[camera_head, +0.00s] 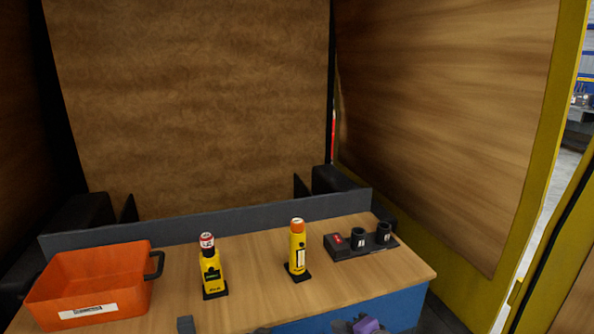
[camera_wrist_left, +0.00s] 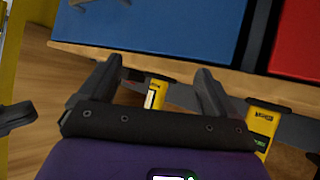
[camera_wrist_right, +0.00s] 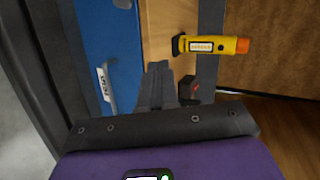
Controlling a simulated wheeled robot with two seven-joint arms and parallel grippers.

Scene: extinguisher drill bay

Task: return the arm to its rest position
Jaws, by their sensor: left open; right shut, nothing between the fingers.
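My right gripper (camera_head: 362,326) shows at the bottom edge of the head view, low in front of the table's front edge. In the right wrist view its fingers (camera_wrist_right: 160,85) are together with nothing between them. My left gripper (camera_wrist_left: 152,78) has its two fingers wide apart in the left wrist view, and no object is held between them. A yellow extinguisher with an orange top (camera_head: 297,250) stands upright on the table, and it also shows in the right wrist view (camera_wrist_right: 212,45). A second yellow extinguisher with a red and white top (camera_head: 212,272) stands left of it.
An orange bin (camera_head: 95,285) stands at the table's left. A black holder (camera_head: 365,246) with two cups and a red part sits at the back right. The wooden tabletop (camera_head: 255,265) is clear between them. A blue front (camera_wrist_right: 108,45) with a handle is under the table.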

